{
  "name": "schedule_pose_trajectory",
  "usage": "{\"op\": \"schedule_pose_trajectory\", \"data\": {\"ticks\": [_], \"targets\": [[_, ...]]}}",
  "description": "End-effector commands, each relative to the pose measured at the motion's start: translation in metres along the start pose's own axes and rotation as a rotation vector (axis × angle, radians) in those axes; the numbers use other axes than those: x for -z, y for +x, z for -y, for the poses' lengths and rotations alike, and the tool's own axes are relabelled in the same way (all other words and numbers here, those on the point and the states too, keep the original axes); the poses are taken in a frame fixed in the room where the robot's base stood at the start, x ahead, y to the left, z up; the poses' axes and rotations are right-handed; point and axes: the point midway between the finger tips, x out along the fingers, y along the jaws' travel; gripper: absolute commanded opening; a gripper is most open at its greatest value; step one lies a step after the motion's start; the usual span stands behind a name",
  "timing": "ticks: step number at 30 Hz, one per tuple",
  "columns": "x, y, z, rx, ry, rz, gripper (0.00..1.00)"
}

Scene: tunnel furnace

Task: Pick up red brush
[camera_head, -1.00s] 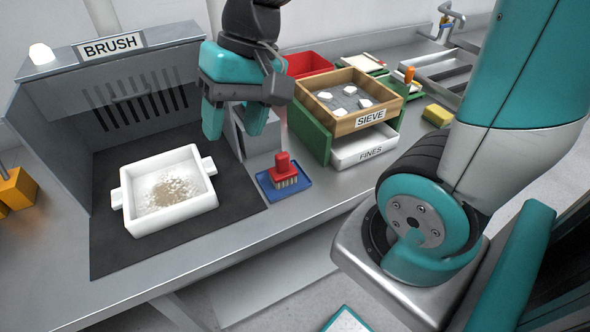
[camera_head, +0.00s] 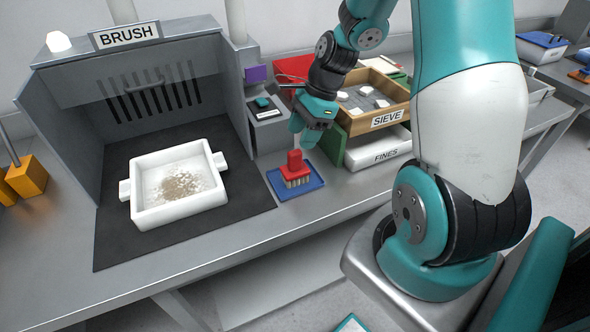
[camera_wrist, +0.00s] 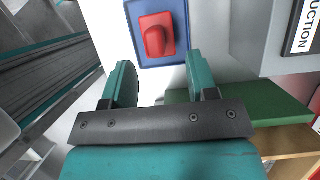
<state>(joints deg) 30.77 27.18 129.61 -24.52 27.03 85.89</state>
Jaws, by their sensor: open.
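The red brush (camera_head: 295,168) stands upright, bristles down, on a blue mat (camera_head: 312,178) on the grey bench, right of the black mat. My gripper (camera_head: 298,142) is just above and behind the brush, pointing down. In the wrist view, my gripper (camera_wrist: 160,82) is open and empty. There the brush (camera_wrist: 155,41) and its blue mat (camera_wrist: 177,59) lie ahead of the gap between the two teal fingers. The fingers appear apart from the brush. The bristles are hidden in the wrist view.
A white tray (camera_head: 150,210) with brown-grey powder sits on the black mat (camera_head: 120,248) in the hood labelled BRUSH. A wooden sieve box (camera_head: 365,124) over a FINES tray (camera_head: 376,158) and green supports stand close right of the gripper. A grey box (camera_head: 268,135) stands behind the brush.

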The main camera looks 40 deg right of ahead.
Motion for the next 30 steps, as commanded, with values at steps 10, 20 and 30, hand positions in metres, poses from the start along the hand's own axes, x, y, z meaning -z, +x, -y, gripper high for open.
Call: {"op": "schedule_pose_trajectory", "data": {"ticks": [10,20,30], "targets": [[-0.001,0.033,-0.003,-0.003,0.000,0.001,0.53],[-0.001,0.072,-0.007,0.000,-0.002,-0.001,0.53],[-0.001,0.073,-0.006,0.001,-0.002,-0.001,0.23]]}}
